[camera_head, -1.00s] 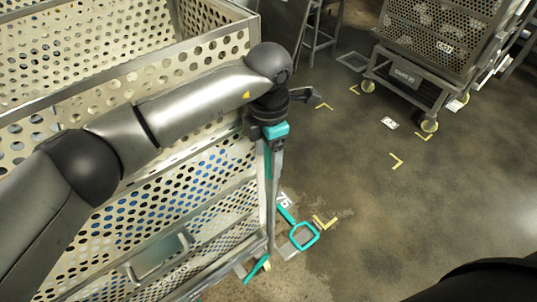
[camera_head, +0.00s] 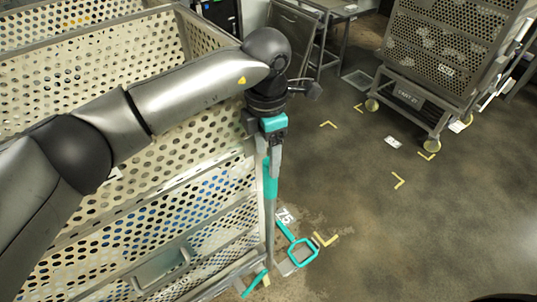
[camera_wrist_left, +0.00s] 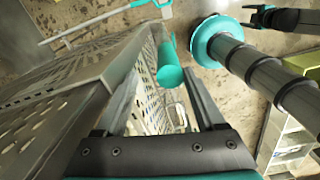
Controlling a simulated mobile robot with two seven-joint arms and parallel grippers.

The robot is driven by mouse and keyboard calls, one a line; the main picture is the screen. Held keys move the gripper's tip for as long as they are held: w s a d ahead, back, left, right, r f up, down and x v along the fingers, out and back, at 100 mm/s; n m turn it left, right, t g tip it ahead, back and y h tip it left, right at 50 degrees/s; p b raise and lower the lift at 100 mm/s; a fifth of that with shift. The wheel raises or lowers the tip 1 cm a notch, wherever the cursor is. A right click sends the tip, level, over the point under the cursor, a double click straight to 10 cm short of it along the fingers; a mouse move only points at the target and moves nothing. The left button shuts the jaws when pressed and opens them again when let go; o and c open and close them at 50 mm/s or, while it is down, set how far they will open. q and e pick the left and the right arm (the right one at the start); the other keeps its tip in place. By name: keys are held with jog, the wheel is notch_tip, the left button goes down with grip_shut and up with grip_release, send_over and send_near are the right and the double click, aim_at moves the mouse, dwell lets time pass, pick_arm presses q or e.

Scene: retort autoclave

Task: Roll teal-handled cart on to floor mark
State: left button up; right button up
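The teal-handled cart (camera_head: 150,225) is a tall perforated metal basket cart filling the left side of the head view. Its upright teal handle (camera_head: 271,180) is at the right front corner; it also shows in the left wrist view (camera_wrist_left: 172,75). My left gripper (camera_head: 273,150) points down at the handle's upper end. In the wrist view its fingers stand apart, with the handle between or just beyond them; I cannot tell whether they touch it. Yellow floor corners (camera_head: 398,180) surround a white label (camera_head: 393,142) on the floor, right of the cart.
Another perforated cart (camera_head: 408,96) stands at the upper right. A teal loop (camera_head: 303,250) sticks out low from the near cart, beside a yellow corner (camera_head: 325,239) and a "75" label. A metal table (camera_head: 345,12) stands at the back. The floor between is clear.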

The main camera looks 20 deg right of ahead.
pick_arm(q)
jog(key=shift+w+r, duration=0.1)
notch_tip(320, 180, up, 17)
jog(key=p, duration=0.9)
jog(key=shift+r, duration=0.15)
dwell(1.0)
